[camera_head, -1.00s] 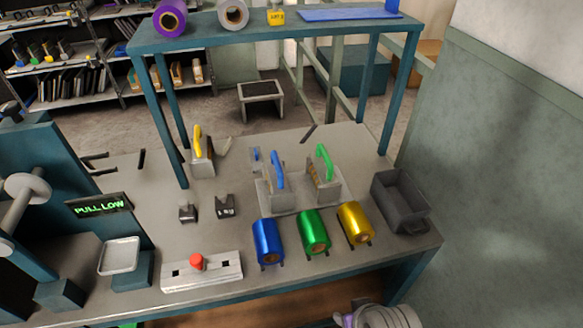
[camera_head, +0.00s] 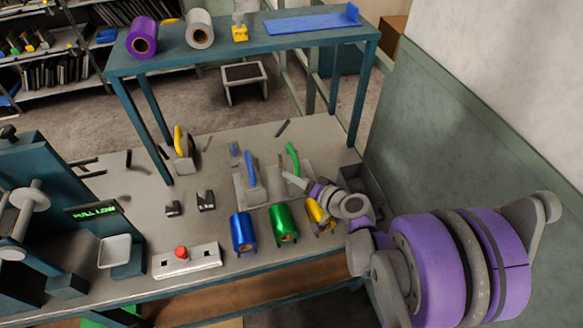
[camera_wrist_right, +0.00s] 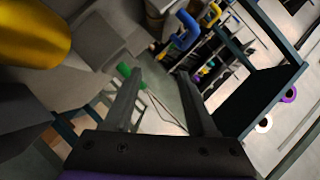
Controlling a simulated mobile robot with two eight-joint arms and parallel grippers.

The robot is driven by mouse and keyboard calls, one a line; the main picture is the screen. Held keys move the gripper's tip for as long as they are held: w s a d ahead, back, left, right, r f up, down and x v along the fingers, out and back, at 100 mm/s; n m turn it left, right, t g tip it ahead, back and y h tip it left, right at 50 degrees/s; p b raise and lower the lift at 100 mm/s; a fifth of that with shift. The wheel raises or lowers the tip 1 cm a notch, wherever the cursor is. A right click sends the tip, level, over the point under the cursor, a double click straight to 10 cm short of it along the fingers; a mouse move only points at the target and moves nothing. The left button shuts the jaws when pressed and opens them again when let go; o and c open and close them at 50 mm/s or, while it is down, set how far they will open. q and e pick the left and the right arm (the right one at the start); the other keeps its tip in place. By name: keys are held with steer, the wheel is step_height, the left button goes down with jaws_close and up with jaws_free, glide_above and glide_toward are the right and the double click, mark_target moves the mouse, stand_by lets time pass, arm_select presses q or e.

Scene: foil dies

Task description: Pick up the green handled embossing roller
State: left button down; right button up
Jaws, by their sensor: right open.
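The green handled embossing roller stands on a grey stand; its green handle (camera_head: 292,157) shows in the head view, and its lower part is partly hidden by my right gripper. My right gripper (camera_head: 287,176) reaches in from the right, close to the front of that handle. In the right wrist view the gripper (camera_wrist_right: 158,76) is open with nothing between its fingers. A green piece, likely the handle (camera_wrist_right: 124,70), shows by the left fingertip; I cannot tell whether they touch. My left gripper is out of view.
A blue handled roller (camera_head: 250,168) stands just left of the green one, and a yellow handled one (camera_head: 180,143) farther left. Blue (camera_head: 243,231), green (camera_head: 283,224) and gold (camera_head: 315,216) foil rolls lie in front. A dark bin (camera_head: 362,187) is right, behind my arm.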

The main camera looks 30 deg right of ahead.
mark_target(292, 151)
steer(key=w+d+m+t+h, duration=0.1)
steer(key=d+m+t, duration=0.1)
steer(key=d, duration=0.4)
steer(key=shift+m+h, duration=0.3)
steer(key=shift+h, duration=0.1)
steer(key=p+x, duration=0.1)
steer(key=x, duration=1)
steer(key=shift+a+f, duration=0.15)
steer(key=shift+s, duration=0.1)
steer(key=shift+c, duration=0.4)
jaws_close()
